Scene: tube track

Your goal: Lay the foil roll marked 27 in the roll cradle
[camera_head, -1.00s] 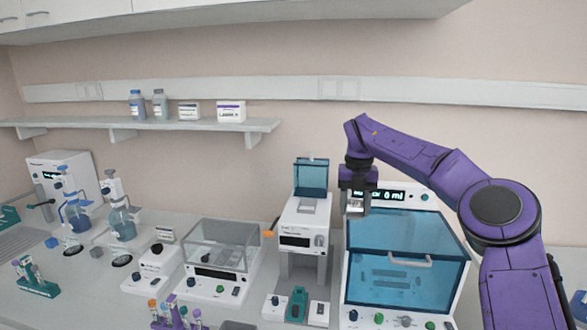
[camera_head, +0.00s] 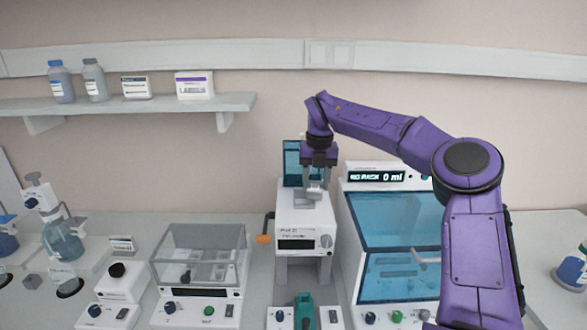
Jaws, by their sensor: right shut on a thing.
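My right gripper (camera_head: 313,197) is shut on a small grey thing, most likely the foil roll, which the fingers largely hide; no number is legible. It is right at the top of the white machine (camera_head: 304,222) with the orange-handled crank, in front of its raised blue lid (camera_head: 291,172). The roll cradle cannot be made out clearly; it may be in that machine's top, behind the gripper. I cannot tell whether the held thing touches the machine. My left gripper is out of view.
A blue-windowed cabinet (camera_head: 392,222) stands close to the machine's right, partly behind my right arm. A clear-lidded box (camera_head: 197,255) stands to the left. A shelf (camera_head: 130,103) with bottles and boxes hangs on the wall. Bench at the far right is mostly clear.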

